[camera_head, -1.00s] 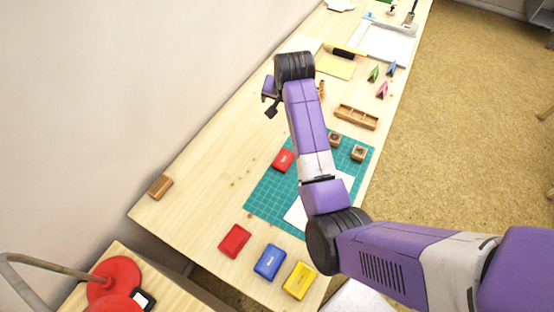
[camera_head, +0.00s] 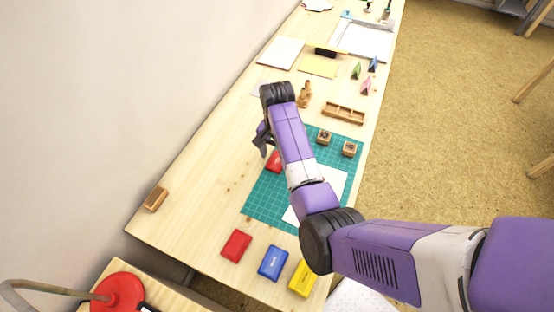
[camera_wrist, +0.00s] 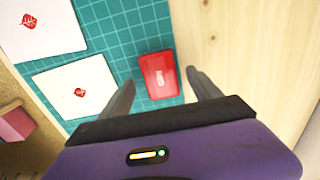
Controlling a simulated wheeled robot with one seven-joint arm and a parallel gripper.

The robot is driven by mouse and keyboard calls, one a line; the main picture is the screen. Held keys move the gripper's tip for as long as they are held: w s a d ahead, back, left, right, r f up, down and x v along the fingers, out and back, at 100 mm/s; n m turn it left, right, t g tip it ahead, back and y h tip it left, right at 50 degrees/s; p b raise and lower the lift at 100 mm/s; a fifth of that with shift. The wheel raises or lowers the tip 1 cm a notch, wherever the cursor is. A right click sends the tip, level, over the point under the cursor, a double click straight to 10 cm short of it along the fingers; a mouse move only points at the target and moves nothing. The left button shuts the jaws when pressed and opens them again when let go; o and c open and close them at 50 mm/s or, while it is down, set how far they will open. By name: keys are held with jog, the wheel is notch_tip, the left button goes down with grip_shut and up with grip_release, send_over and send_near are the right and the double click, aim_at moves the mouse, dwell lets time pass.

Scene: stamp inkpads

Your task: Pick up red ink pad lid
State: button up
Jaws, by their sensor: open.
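A small red rectangular piece with a pale mark (camera_head: 274,161), seemingly the red ink pad lid, lies on the green cutting mat near its left edge. It also shows in the wrist view (camera_wrist: 159,75), lying between my two fingers. My gripper (camera_head: 262,142) is open and empty, above and just beside the red piece in the head view; my arm covers part of the mat. In the wrist view my gripper's fingers (camera_wrist: 161,77) stand apart on both sides of the red piece, with no contact visible. Another red ink pad (camera_head: 236,246) lies on bare wood nearer the front.
A blue pad (camera_head: 272,262) and a yellow pad (camera_head: 302,278) lie beside the front red one. The green mat (camera_head: 258,205) also carries wooden stamps (camera_head: 349,149) and stamped white paper (camera_wrist: 77,88). A wooden block (camera_head: 155,199) sits at the left table edge.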

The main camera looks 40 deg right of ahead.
jog(key=shift+f, duration=0.6)
jog(key=c, duration=1.4)
jog(key=shift+r, duration=0.15)
